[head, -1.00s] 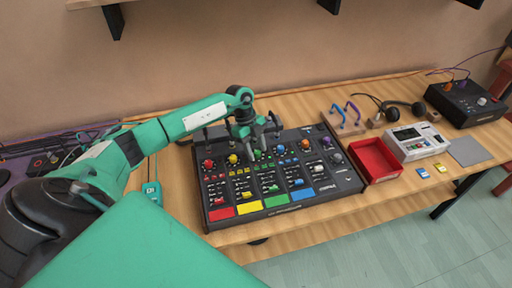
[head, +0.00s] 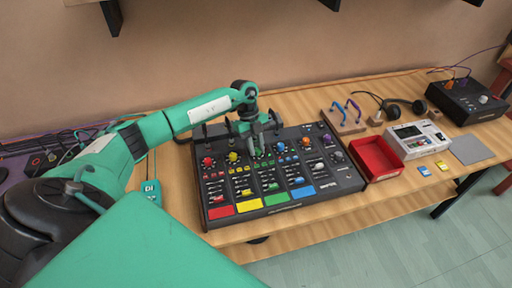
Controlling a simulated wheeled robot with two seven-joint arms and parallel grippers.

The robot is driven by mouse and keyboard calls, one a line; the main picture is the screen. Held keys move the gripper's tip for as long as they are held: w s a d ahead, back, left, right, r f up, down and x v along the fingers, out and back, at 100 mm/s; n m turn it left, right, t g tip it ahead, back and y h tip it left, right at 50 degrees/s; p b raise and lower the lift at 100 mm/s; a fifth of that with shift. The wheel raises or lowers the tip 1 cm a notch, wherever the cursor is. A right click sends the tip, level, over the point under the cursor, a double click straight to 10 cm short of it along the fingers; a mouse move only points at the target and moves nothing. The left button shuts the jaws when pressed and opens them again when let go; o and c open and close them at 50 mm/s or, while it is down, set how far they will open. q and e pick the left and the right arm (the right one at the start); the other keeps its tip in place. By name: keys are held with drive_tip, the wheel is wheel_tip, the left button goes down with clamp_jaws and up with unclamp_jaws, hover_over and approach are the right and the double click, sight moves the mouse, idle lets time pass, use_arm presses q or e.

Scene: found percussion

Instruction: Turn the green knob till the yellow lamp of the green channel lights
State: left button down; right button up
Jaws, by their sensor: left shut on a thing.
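The black mixing console (head: 345,178) lies on the wooden table, with coloured channels side by side. The green channel has a green label (head: 276,199) at its front edge. My left gripper (head: 258,150) points down over the top of that channel and is shut on the green knob (head: 257,154), whose top its fingers mostly hide. A red knob (head: 208,162) and a yellow knob (head: 233,157) stand to the left, a blue knob (head: 281,148) and an orange knob (head: 306,142) to the right. The lamps are too small to tell whether the green channel's yellow one is lit.
A red tray (head: 376,158) stands right of the console, with a white device (head: 418,139) beyond it. Headphones (head: 404,107) and a wooden stand (head: 344,119) lie behind. A black box (head: 468,102) is at the far right. A teal handheld device (head: 152,190) lies left of the console.

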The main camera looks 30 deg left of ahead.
use_arm(q)
drive_tip(key=shift+w+m+g+y+b, duration=0.1)
drive_tip(key=shift+m+g+y+b, duration=0.4)
drive_tip(key=shift+m, duration=1)
use_arm(e)
drive_tip(key=shift+f, duration=0.75)
use_arm(q)
drive_tip(key=c, duration=1.2)
unclamp_jaws()
drive_tip(key=shift+c, duration=0.2)
drive_tip(key=b+v, duration=0.3)
drive_tip(key=v, duration=1)
drive_tip(key=shift+a+r, duration=0.2)
drive_tip(key=shift+r, duration=0.15)
use_arm(e)
drive_tip(key=shift+w+d+f, duration=0.1)
drive_tip(key=shift+w+f, duration=0.8)
drive_tip(key=shift+f, duration=0.05)
